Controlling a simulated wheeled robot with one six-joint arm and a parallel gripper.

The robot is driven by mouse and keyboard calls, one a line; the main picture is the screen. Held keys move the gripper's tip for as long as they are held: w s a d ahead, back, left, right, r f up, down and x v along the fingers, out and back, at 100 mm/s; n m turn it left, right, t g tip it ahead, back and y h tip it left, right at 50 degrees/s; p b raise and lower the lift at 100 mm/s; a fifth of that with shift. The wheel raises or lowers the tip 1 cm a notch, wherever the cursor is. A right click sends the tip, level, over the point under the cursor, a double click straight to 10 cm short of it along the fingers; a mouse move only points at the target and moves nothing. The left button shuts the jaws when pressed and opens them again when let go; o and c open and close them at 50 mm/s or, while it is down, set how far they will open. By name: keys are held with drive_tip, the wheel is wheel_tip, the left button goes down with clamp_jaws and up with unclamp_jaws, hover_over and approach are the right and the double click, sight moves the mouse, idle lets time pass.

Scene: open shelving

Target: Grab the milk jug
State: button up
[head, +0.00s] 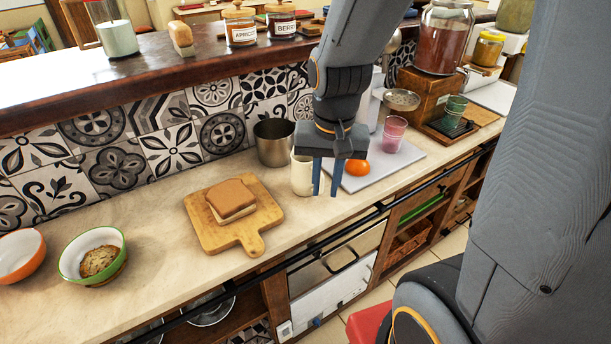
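A cream-coloured jug (301,174), which looks like the milk jug, stands upright on the counter in the head view. Its upper right part is hidden behind my gripper. My gripper (327,192) points down, with its two blue fingers apart and nothing visible between them. The fingers are just to the right of the jug in the picture. I cannot tell whether the left finger touches it.
A steel pot (272,148) stands behind the jug. A grey tray (386,166) with an orange fruit (357,168) and a pink glass (394,134) is at right. A wooden board (249,229) with bread lies at left. A dark rail (300,247) runs along the counter front.

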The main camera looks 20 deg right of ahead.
sight(321, 193)
drive_tip(key=w+m+g+b, duration=0.1)
drive_tip(key=w+m, duration=0.6)
drive_tip(key=m, duration=0.6)
drive_tip(key=shift+s+d+f+p, duration=0.1)
drive_tip(key=shift+d+f+p, duration=0.2)
drive_tip(key=shift+f, duration=1)
drive_tip(key=shift+s+d+f+p, duration=0.15)
drive_tip(key=shift+d+f+p, duration=0.1)
drive_tip(key=shift+f, duration=1.1)
drive_tip(key=shift+s+d+f+p, duration=0.1)
drive_tip(key=shift+d+f+p, duration=0.2)
drive_tip(key=shift+f, duration=1)
clamp_jaws()
